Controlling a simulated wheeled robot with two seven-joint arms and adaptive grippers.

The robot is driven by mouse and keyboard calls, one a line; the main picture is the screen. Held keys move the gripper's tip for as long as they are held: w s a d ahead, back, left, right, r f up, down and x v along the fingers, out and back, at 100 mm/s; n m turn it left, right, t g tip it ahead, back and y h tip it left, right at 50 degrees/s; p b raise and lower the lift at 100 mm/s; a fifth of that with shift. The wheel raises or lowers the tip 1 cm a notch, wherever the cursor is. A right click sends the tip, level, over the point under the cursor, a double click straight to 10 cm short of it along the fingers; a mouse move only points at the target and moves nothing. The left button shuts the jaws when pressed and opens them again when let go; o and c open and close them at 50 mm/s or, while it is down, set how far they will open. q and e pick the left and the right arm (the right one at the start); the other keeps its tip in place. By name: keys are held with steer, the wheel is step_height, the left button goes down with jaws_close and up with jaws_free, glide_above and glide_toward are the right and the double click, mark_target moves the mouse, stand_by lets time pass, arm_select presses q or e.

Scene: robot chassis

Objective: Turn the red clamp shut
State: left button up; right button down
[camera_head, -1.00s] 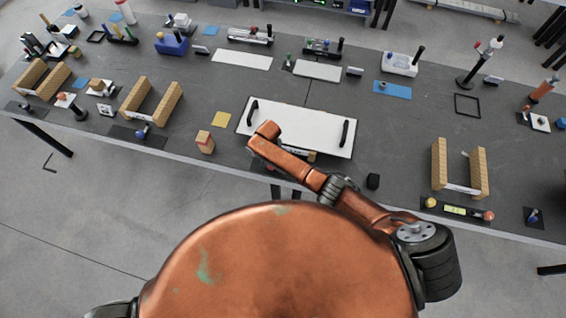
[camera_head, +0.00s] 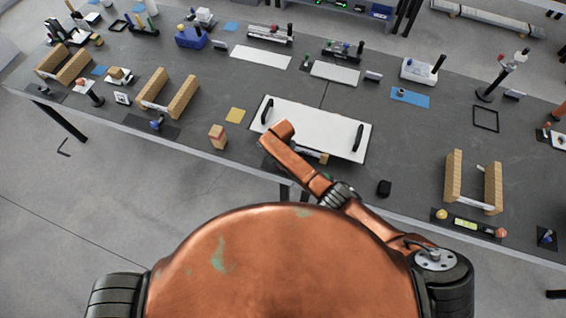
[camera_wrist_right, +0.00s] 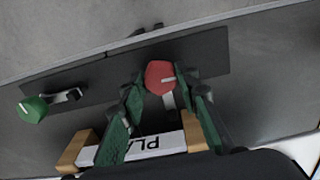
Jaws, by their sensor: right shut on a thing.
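The red clamp (camera_wrist_right: 160,77) shows as a red knob with a pale line on its face, in front of a dark plate in the right wrist view. My right gripper (camera_wrist_right: 162,90) has green fingers on both sides of the knob and is shut on it. In the head view the copper right arm reaches to the front edge of the white board, and its gripper and the red clamp are hidden there. My left gripper is in neither view.
A green knob (camera_wrist_right: 33,109) with a dark lever sits left of the red clamp. A white label block (camera_wrist_right: 155,147) with wood ends lies close to the fingers. The white board with black handles (camera_head: 315,125) lies behind the arm. A black cube (camera_head: 384,188) stands to the right.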

steer(key=c, duration=1.5)
jaws_free()
steer(key=shift+o, duration=0.2)
steer(key=shift+r, duration=0.1)
step_height(320, 180, up, 12)
